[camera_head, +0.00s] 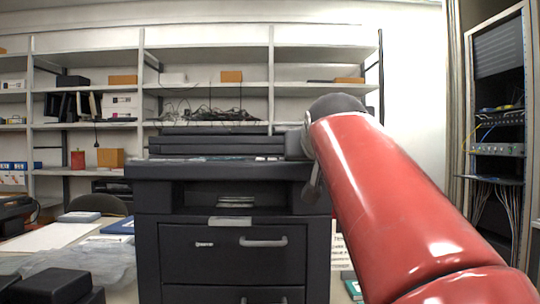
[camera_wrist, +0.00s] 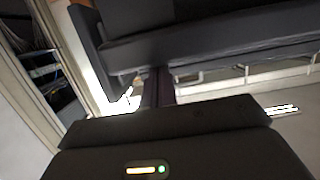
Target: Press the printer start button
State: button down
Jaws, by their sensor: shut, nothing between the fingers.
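A large dark printer (camera_head: 232,265) stands upright in the middle of the head view, with a front drawer and handle. Its dark body also shows tilted across the top of the wrist view (camera_wrist: 220,25). I cannot make out the start button in either view. My gripper (camera_wrist: 158,76) is shut and empty in the wrist view, its dark fingers close together and reaching towards the printer's edge. I cannot tell whether they touch it. In the head view my red arm reaches to the printer's upper right side and hides that part.
Metal shelves (camera_head: 206,87) with boxes and cables line the back wall. An equipment rack (camera_head: 497,150) stands at the right. A white table (camera_head: 50,237) with papers and a blue item lies left of the printer. A dark object (camera_head: 55,285) is at the lower left.

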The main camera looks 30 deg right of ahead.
jog(key=s+a+r+p, duration=0.2)
jog(key=s+a+r, duration=0.3)
jog(key=s, duration=0.3)
jog(key=shift+s+r, duration=0.2)
jog(key=shift+r, duration=0.55)
jog(key=shift+f, duration=0.1)
jog(key=w+a+f+n+g+y, duration=0.1)
jog(key=a+f+y, duration=0.15)
jog(key=f, duration=0.45)
jog(key=w+a+f+n+g+y, duration=0.1)
jog(key=w+a+f, duration=0.1)
jog(key=a+f, duration=0.35)
jog(key=s+a+f+n+g+y, duration=0.1)
jog(key=s+a+f+g, duration=0.1)
jog(key=f, duration=0.9)
jog(key=s+a+f+n+g+y, duration=0.1)
jog(key=s+a+f, duration=0.3)
jog(key=f, duration=0.7)
jog(key=s+a+f+n+g+y, duration=0.2)
jog(key=a+f, duration=0.3)
jog(key=f, duration=0.7)
jog(key=shift+s+g, duration=0.3)
jog(key=shift+s, duration=0.45)
jog(key=shift+a+f+y, duration=0.1)
jog(key=shift+y, duration=0.15)
